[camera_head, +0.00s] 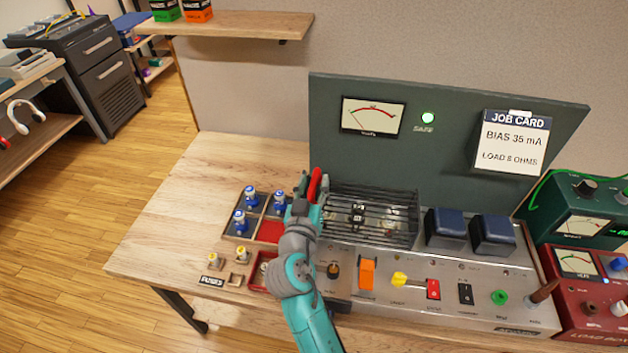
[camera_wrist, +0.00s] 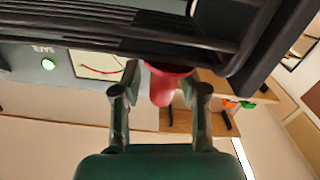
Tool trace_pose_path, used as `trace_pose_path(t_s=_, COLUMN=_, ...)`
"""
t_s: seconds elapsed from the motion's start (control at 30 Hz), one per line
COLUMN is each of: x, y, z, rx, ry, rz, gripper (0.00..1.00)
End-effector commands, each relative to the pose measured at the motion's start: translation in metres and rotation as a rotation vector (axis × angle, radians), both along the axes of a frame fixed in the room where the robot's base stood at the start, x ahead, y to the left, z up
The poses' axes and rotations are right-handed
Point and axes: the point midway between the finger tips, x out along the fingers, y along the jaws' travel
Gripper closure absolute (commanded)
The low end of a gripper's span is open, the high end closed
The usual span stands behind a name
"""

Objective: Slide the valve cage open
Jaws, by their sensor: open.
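The valve cage (camera_head: 385,198) is a dark barred guard over the valves on the amp chassis, in front of the green upright panel. Valves show between its bars. A red handle (camera_head: 315,184) stands at the cage's left end. My gripper (camera_head: 307,183) is at that end, beside the handle. In the wrist view, the cage bars (camera_wrist: 130,28) cross the top. The red handle (camera_wrist: 162,88) hangs between the two spread fingers of my gripper (camera_wrist: 160,98). The fingers look apart from it. My arm hides the chassis's left end in the head view.
A divided tray (camera_head: 229,236) with blue-topped valves lies left of my arm. Dark blue transformers (camera_head: 446,228) stand right of the cage. Switches and an orange lever (camera_head: 367,273) line the chassis front. A red load box (camera_head: 583,285) is at right. The bench's left side is clear.

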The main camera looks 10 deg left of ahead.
Motion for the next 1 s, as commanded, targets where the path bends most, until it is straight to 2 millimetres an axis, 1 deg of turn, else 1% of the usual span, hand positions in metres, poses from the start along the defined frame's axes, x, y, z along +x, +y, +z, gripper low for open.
trace_pose_path(t_s=0.03, x=0.0052, y=0.0000, z=0.0007, rx=0.000, ry=-0.001, rz=0.000, gripper=0.57)
trace_pose_path(t_s=0.13, x=0.0107, y=-0.0003, z=0.0005, rx=0.000, ry=-0.001, rz=0.000, gripper=0.57)
trace_pose_path(t_s=0.47, x=0.0131, y=-0.0005, z=0.0003, rx=0.000, ry=-0.001, rz=0.000, gripper=0.57)
trace_pose_path(t_s=0.5, x=0.0130, y=-0.0005, z=0.0003, rx=0.000, ry=-0.001, rz=0.000, gripper=0.67)
trace_pose_path(t_s=0.57, x=0.0130, y=-0.0005, z=0.0003, rx=0.000, ry=-0.001, rz=0.000, gripper=0.82)
trace_pose_path(t_s=0.6, x=0.0130, y=-0.0005, z=0.0003, rx=0.000, ry=-0.001, rz=0.000, gripper=0.92)
trace_pose_path(t_s=0.63, x=0.0129, y=-0.0004, z=0.0003, rx=0.000, ry=-0.001, rz=0.000, gripper=0.99)
trace_pose_path(t_s=0.9, x=0.0129, y=-0.0009, z=0.0003, rx=0.000, ry=-0.001, rz=0.000, gripper=1.00)
trace_pose_path(t_s=1.0, x=0.0128, y=-0.0055, z=0.0001, rx=-0.001, ry=0.000, rz=-0.001, gripper=1.00)
